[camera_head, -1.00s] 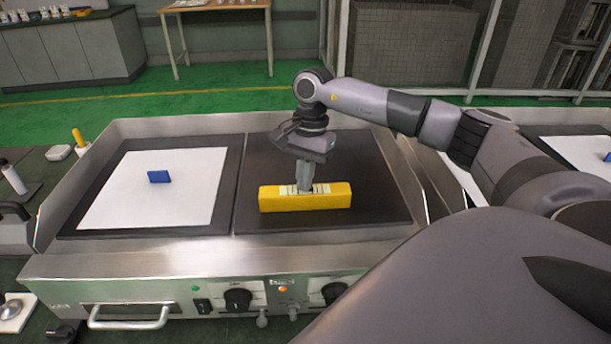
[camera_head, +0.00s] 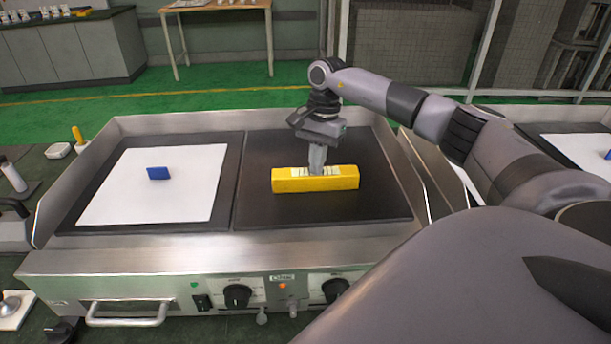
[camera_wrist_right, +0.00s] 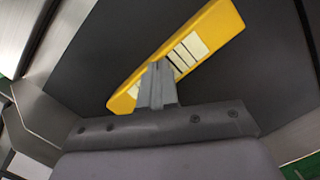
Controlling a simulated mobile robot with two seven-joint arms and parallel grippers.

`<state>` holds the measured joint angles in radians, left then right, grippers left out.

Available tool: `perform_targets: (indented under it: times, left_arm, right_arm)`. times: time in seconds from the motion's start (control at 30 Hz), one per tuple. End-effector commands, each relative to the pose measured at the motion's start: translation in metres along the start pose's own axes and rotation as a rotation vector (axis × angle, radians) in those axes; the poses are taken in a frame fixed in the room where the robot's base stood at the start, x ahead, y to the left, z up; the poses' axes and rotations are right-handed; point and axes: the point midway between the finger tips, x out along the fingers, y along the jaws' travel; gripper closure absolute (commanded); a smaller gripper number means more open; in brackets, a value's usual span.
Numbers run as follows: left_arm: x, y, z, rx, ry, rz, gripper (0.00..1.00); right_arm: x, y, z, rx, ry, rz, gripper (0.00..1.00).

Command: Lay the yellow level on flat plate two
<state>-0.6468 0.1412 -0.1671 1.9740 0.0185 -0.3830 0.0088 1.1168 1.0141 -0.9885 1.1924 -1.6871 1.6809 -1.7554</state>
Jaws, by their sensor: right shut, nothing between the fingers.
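The yellow level (camera_head: 290,181), a long bar with pale windows, lies on the dark right-hand plate (camera_head: 270,210) of the steel griddle. It also shows in the right wrist view (camera_wrist_right: 215,30), running at a slant. My right gripper (camera_head: 317,170) points down at the middle of the level, its fingers closed together with nothing between them. In the right wrist view the shut fingers (camera_wrist_right: 158,75) overlap the level's near edge; I cannot tell whether they touch it. My left gripper is not in view.
The left plate (camera_head: 232,180) carries a white sheet (camera_head: 110,200) with a small blue block (camera_head: 158,173) on it. Steel walls (camera_head: 210,120) edge the griddle at the back and sides. Knobs (camera_head: 238,296) line its front. The right plate is clear around the level.

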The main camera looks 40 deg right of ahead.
Motion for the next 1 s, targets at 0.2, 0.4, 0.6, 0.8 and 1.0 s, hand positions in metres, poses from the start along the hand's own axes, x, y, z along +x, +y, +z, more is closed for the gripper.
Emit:
perform_targets:
  times: [0.2, 0.4, 0.6, 0.8, 1.0]
  left_arm:
    - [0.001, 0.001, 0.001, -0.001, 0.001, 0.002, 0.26]
    - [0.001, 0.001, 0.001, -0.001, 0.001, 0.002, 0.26]
    - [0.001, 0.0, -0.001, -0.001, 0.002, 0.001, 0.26]
    - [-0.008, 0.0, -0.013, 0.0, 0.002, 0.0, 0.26]
    - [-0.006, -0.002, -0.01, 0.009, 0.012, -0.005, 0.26]
  right_arm:
    - [0.005, 0.005, -0.019, 0.01, 0.007, 0.02, 1.0]
    - [0.005, 0.006, -0.021, 0.01, 0.007, 0.02, 1.0]
    - [0.003, 0.006, -0.021, 0.011, 0.007, 0.02, 1.0]
    - [-0.013, 0.005, -0.017, 0.01, 0.006, 0.019, 1.0]
    - [-0.016, 0.003, -0.017, 0.007, 0.005, 0.01, 1.0]
